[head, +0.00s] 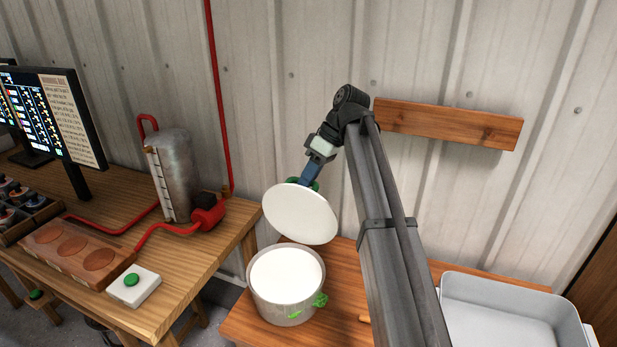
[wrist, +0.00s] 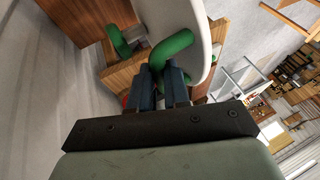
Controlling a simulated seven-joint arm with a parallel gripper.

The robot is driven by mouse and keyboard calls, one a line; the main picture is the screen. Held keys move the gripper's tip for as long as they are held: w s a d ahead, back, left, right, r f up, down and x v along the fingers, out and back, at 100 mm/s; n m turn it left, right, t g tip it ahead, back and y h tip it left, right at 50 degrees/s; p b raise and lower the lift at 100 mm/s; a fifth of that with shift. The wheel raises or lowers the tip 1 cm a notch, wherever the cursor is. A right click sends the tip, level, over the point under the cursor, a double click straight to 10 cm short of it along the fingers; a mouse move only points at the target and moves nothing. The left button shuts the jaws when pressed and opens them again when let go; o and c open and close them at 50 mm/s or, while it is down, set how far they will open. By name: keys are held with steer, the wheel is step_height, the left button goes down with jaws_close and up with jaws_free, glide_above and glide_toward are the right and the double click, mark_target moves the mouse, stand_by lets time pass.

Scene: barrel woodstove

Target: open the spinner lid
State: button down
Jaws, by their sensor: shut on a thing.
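The spinner is a grey bowl (head: 287,296) with a white inside and a green piece (head: 320,300) on its right side. It stands on the wooden table. Its round white lid (head: 300,213) is off the bowl, tilted steeply above its back rim. My gripper (head: 305,182) is behind the lid and shut on the lid's green handle. In the wrist view the fingers (wrist: 167,88) close on the green handle (wrist: 172,48), with the pale lid (wrist: 203,35) to its right. The fingertips are partly hidden in the head view.
A wooden table (head: 150,262) on the left holds a metal cylinder (head: 174,175) with red pipes, a box with a green button (head: 132,281) and a monitor (head: 55,115). A grey tub (head: 508,312) stands at the right. A wooden board (head: 447,123) is on the wall behind my arm.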

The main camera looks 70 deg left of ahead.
steer(key=c, duration=1.5)
jaws_free()
steer(key=shift+d+f, duration=0.15)
steer(key=shift+f, duration=0.2)
steer(key=o, duration=0.3)
steer(key=shift+r, duration=0.2)
steer(key=shift+o, duration=0.2)
steer(key=shift+s+d, duration=0.25)
steer(key=shift+s, duration=0.1)
steer(key=s+d+f+n+t+y, duration=0.1)
steer(key=s+d+f+t+y, duration=0.3)
steer(key=s+d+f, duration=0.9)
steer(key=s+d+v, duration=0.1)
steer(key=s+v, duration=0.1)
steer(key=v, duration=1.2)
steer(key=s+d+f+g+h, duration=0.1)
steer(key=s+f, duration=0.4)
steer(key=f, duration=0.5)
steer(key=shift+s+d+f+g+h, duration=0.2)
steer(key=shift+s+d+g+h, duration=0.15)
steer(key=shift+g, duration=0.45)
steer(key=shift+o, duration=0.3)
